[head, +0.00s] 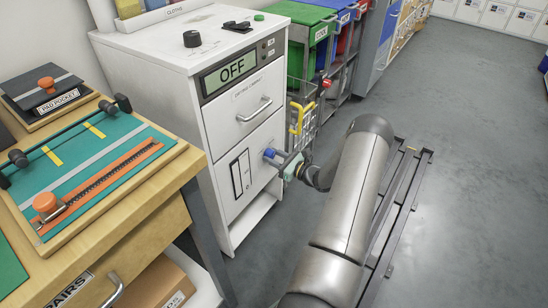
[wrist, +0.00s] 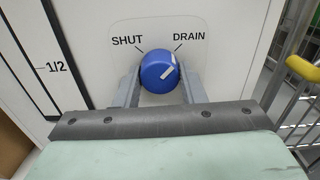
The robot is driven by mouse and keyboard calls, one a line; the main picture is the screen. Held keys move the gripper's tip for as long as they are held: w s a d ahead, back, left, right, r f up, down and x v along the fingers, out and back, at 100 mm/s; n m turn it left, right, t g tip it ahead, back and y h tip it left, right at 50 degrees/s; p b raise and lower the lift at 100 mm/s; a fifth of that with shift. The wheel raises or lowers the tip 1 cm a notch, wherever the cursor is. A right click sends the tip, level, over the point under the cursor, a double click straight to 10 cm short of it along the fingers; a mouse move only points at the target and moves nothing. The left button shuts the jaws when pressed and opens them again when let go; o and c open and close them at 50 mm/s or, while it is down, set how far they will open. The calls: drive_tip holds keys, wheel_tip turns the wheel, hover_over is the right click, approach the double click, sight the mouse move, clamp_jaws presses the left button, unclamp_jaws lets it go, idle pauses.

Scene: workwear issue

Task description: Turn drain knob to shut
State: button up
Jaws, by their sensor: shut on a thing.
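The blue drain knob (wrist: 155,66) is on the white cabinet front in the wrist view, below the printed words SHUT on the left and DRAIN on the right. Its white pointer mark leans up and right, toward DRAIN. My gripper (wrist: 161,78) has one grey finger on each side of the knob and is shut on it. In the head view the knob (head: 269,153) shows small and blue low on the cabinet front, with my gripper (head: 277,158) at it.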

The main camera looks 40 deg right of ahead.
drive_tip(key=n+b, duration=0.1)
drive_tip(key=n, duration=0.3)
drive_tip(key=shift+f, duration=0.1)
drive_tip(key=n+b, duration=0.2)
drive_tip(key=n, duration=0.2)
drive_tip(key=shift+d+n, duration=0.1)
drive_tip(key=shift+n, duration=0.2)
drive_tip(key=n+b, duration=0.3)
drive_tip(key=n, duration=0.2)
drive_tip(key=shift+n+b, duration=1.3)
drive_tip(key=shift+n, duration=0.8)
drive_tip(key=o, duration=1)
drive_tip(key=shift+r, duration=0.2)
drive_tip(key=p+v, duration=0.4)
drive_tip(key=v, duration=1.3)
drive_tip(key=shift+s+d, duration=0.1)
drive_tip(key=shift+s, duration=0.15)
